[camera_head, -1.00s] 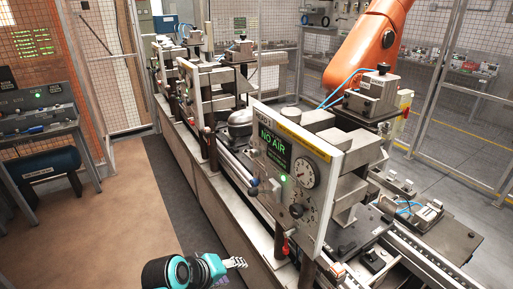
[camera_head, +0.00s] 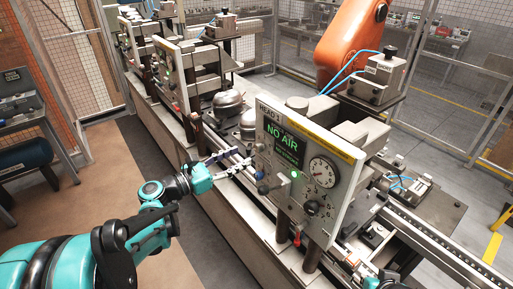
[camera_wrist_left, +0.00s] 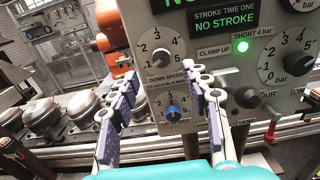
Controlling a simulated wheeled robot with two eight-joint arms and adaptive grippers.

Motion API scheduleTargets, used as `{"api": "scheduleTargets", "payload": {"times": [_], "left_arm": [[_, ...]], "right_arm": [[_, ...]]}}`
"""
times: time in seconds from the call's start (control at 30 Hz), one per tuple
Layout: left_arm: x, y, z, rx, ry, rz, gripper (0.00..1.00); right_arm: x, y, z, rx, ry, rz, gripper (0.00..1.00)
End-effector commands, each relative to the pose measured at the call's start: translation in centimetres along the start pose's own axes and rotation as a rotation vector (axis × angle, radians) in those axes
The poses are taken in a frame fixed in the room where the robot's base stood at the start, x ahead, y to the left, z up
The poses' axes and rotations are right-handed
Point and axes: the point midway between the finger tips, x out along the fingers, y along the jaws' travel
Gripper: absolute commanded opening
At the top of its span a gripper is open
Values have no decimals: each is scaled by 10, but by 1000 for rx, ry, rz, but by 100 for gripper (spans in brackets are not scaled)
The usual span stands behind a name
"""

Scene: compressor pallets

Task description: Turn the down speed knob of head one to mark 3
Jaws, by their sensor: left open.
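In the left wrist view an upper pale round knob (camera_wrist_left: 162,57) sits on a numbered dial above the words "DOWN SPEED". A blue knob (camera_wrist_left: 173,113) sits on a second dial below. My left gripper (camera_head: 232,160) is open and empty at the panel's left edge. In the left wrist view its purple-padded fingers (camera_wrist_left: 150,62) stand apart, either side of the two dials in the picture; no contact shows. The upper knob's exact setting is unclear.
A gauge (camera_head: 322,172) and a black knob (camera_head: 312,207) are on the panel's right side. A red-handled valve (camera_head: 297,238) hangs below. Domed compressors (camera_head: 228,103) stand behind the panel. An orange robot arm (camera_head: 350,45) is beyond.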

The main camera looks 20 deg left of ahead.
Motion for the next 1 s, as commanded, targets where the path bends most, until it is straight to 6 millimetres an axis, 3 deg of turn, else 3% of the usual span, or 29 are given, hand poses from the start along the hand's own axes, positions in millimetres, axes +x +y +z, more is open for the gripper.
{"api": "scheduleTargets", "payload": {"times": [0.33, 0.73, 0.77, 0.9, 0.93, 1.0], "left_arm": [[55, -1, -1, 4, 2, -3, 48], [66, -1, -1, 5, 3, -1, 48], [66, -1, -1, 5, 3, -1, 42], [66, -1, -1, 5, 3, -1, 5], [66, -1, -1, 5, 3, 0, 0], [66, -1, -1, 5, 3, 0, 0]], "right_arm": [[6, 0, 4, 0, 0, 0, 0], [6, 0, 4, 0, 0, 0, 0], [6, 0, 4, 0, 0, 0, 0], [6, 0, 4, 0, 0, 0, 0], [6, 0, 4, 0, 0, 0, 0], [6, 0, 4, 0, 0, 0, 0]]}}
